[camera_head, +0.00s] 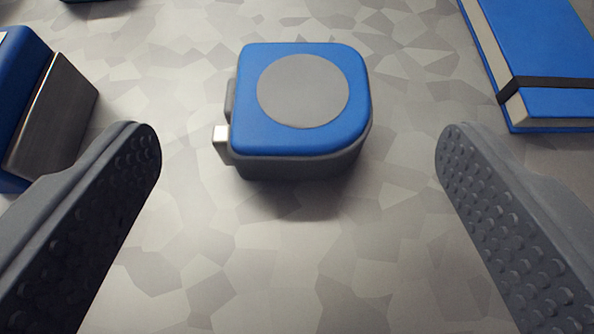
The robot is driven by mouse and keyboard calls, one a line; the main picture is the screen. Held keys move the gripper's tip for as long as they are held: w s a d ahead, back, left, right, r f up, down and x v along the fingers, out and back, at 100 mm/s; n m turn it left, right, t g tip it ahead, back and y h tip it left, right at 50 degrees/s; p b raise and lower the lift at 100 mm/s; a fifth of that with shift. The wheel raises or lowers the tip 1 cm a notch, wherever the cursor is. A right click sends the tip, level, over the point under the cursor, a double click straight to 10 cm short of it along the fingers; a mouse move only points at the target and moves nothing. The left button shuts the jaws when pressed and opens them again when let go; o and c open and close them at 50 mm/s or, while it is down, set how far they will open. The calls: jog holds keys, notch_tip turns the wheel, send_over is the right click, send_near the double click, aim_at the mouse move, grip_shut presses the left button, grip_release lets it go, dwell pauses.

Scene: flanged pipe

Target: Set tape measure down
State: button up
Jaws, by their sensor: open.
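The tape measure (302,142) has a blue top with a round grey disc and a dark grey lower body. A small light metal tab sticks out on its left side. It lies flat on the patterned grey surface (290,250), in the upper middle of the head camera view. My gripper (298,165) is open, with one grey studded finger on the left and one on the right. The tape measure is between and slightly beyond the fingertips, with a clear gap on both sides. Nothing is held.
A blue notebook (548,50) with a black strap lies at the upper right. A blue and dark metallic object (55,115) stands at the left edge, close to the left finger. Another dark blue object shows partly at the top left. The surface in front of the tape measure is bare.

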jog(key=p+v, duration=0.1)
jog(key=v, duration=0.6)
jog(key=w+a+r+h, duration=0.15)
jog(key=w+r, duration=0.25)
jog(key=r, duration=0.7)
jog(key=w+r+h, duration=0.2)
jog(key=w+r, duration=0.2)
jog(key=r, duration=0.7)
jog(key=a+r+t, duration=0.1)
jog(key=a+r, duration=0.5)
jog(key=r, duration=0.5)
jog(key=s+a+r+y, duration=0.1)
jog(key=s+a+r, duration=0.3)
jog(key=a+r, duration=0.3)
jog(key=s+a+r+t+y, duration=0.1)
jog(key=s+a+r, duration=0.3)
jog(key=a+r, duration=0.4)
jog(key=s+a+r+t+y, duration=0.1)
jog(key=s+a+r+y, duration=0.1)
jog(key=s+a+r, duration=0.3)
notch_tip(320, 180, up, 4)
jog(key=a, duration=0.3)
jog(key=shift+n, duration=0.3)
jog(key=shift+s+d, duration=0.1)
